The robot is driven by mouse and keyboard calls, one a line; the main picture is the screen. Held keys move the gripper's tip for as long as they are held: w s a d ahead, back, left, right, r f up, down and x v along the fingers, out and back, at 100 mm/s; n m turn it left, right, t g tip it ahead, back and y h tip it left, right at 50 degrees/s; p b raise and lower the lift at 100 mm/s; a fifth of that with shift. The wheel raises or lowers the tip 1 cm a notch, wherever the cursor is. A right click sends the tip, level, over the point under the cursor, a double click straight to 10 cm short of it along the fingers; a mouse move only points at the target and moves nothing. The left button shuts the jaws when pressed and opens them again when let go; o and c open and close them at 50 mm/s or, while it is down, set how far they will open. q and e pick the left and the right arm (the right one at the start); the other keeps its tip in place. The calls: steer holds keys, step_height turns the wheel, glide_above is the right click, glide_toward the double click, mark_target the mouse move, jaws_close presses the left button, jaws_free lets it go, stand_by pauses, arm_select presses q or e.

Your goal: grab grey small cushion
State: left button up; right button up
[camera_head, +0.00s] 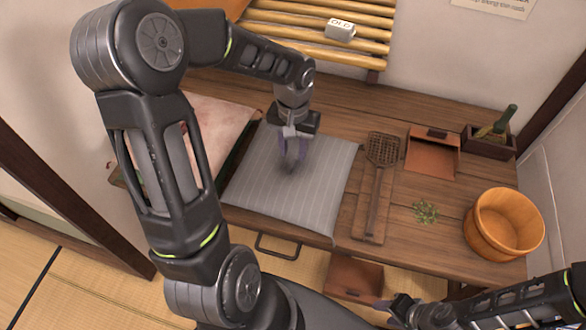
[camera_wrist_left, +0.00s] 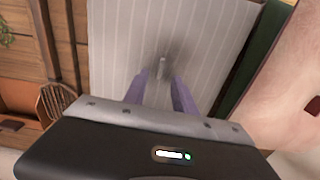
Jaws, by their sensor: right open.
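The grey small cushion (camera_head: 325,190) is square with pale stripes and lies flat on the wooden table. It also fills the upper middle of the left wrist view (camera_wrist_left: 115,45). My left gripper (camera_head: 292,160) points down over the cushion's middle, its purple fingers apart. In the left wrist view the fingertips (camera_wrist_left: 157,76) have a gap between them, with a small pale upright spot and dark shading on the cushion just beyond. I cannot tell whether they touch the cloth. My right gripper (camera_head: 388,307) is open at the bottom right, away from the cushion.
Right of the cushion lie a wooden grater-like tool (camera_head: 383,152), green leaves (camera_head: 425,212), an orange-brown tray (camera_head: 432,160), a box with a bottle (camera_head: 487,146) and a wooden tub (camera_head: 503,224). A pinkish item (camera_head: 215,118) borders the cushion's left. A slatted rack (camera_head: 300,22) stands behind.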

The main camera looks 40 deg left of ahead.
mark_target(293, 164)
arm_select(q)
steer(key=shift+f+p, duration=0.4)
steer(key=shift+f, duration=2.2)
jaws_close()
